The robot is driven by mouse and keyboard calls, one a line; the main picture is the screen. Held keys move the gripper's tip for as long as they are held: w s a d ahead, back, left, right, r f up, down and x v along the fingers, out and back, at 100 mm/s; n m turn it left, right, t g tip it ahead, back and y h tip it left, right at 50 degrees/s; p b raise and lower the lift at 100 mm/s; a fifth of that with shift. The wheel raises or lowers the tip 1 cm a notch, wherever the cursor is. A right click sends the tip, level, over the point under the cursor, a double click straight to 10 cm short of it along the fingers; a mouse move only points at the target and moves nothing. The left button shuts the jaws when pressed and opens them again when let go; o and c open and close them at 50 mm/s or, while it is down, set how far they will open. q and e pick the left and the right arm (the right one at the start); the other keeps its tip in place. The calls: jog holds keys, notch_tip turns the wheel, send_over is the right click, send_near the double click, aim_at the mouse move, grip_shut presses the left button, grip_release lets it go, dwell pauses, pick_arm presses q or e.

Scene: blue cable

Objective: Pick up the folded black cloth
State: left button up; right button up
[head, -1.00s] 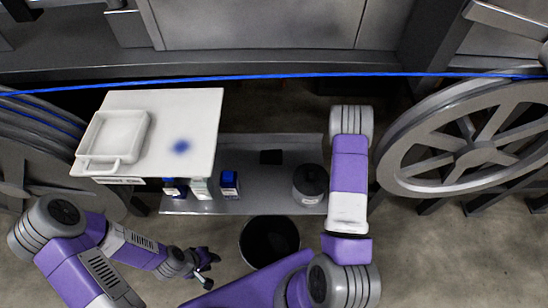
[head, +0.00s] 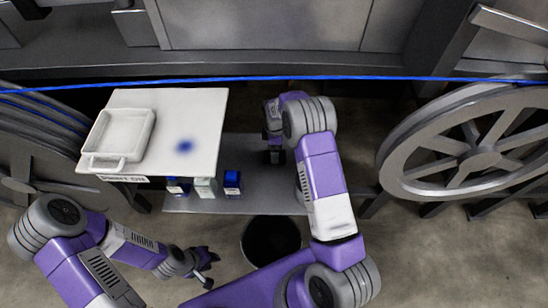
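The folded black cloth cannot be made out now. The spot on the grey lower shelf (head: 240,203) where a small dark square lay earlier is covered by my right gripper (head: 275,157). That gripper reaches down over the shelf from my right arm. Its fingers are small and dark, and I cannot tell whether they are apart or hold anything. My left gripper (head: 208,265) is low over the floor, left of the black bin, away from the shelf. Its fingers look apart and empty.
A white board (head: 205,110) holds a white tray (head: 120,135) and a blue stain (head: 184,146). Small blue-capped bottles (head: 232,184) stand on the shelf. A black bin (head: 270,240) stands in front. A blue cable (head: 330,78) spans the back; a large grey wheel (head: 480,150) is right.

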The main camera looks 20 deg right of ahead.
aim_at(267, 156)
notch_tip(267, 156, down, 5)
jog(key=shift+w+a+r+b, duration=0.1)
jog(key=shift+r+b, duration=0.1)
jog(key=shift+b, duration=0.6)
jog(key=shift+r, duration=0.1)
jog(key=c, duration=1.1)
